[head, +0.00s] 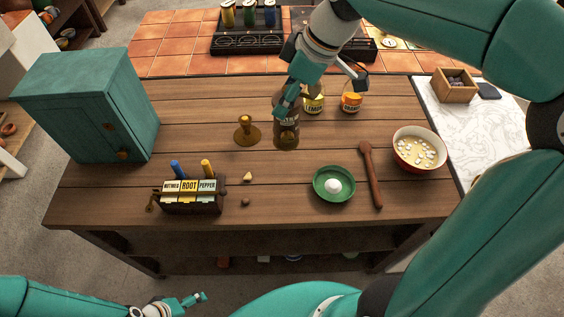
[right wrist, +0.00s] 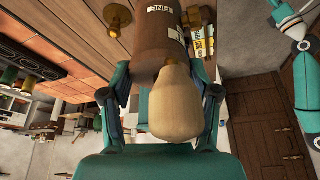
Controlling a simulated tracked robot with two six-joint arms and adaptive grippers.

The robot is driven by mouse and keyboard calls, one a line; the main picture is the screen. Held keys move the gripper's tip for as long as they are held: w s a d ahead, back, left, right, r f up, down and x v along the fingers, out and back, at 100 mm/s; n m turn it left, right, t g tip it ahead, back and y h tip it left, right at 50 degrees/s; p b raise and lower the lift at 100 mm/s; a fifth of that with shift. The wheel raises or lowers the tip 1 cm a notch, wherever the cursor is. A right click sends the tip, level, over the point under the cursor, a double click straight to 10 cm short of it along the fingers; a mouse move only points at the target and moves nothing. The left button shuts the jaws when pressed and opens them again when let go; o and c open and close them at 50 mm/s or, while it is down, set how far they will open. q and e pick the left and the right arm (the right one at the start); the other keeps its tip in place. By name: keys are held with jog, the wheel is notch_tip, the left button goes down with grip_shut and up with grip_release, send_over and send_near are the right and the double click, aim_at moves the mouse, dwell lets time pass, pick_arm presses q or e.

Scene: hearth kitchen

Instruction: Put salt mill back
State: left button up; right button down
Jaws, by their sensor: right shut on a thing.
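My right gripper (head: 286,104) is shut on a dark brown bottle-like thing (head: 287,135), upright at the table's middle. I cannot tell whether its foot touches the wood. In the right wrist view the gripper (right wrist: 168,95) holds this brown body (right wrist: 168,48), which has a pale lettered label and a pale, rounded stopper-like end. No thing is clearly marked as the salt mill. Yellow, green and blue cylinders (head: 248,14) with brass tops stand on a black stand at the back. My left gripper (head: 195,298) is low in front of the table, with nothing seen in it.
A brass candlestick-like piece (head: 247,131) stands just left of the held thing; two labelled jars (head: 351,103) stand behind right. A spice box (head: 190,203), green dish (head: 334,193), wooden spoon (head: 371,175), bowl (head: 420,166) and teal cabinet (head: 90,105) surround it. The front middle is mostly clear.

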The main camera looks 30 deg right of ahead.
notch_tip(320, 180, down, 19)
jog(key=shift+s+d+p, duration=0.2)
jog(key=shift+p, duration=0.15)
jog(key=shift+f, duration=0.1)
jog(key=shift+f, duration=0.1)
jog(key=shift+c, duration=1.3)
grip_release()
jog(key=shift+s, duration=0.1)
jog(key=v, duration=1.2)
jog(key=shift+b, duration=0.45)
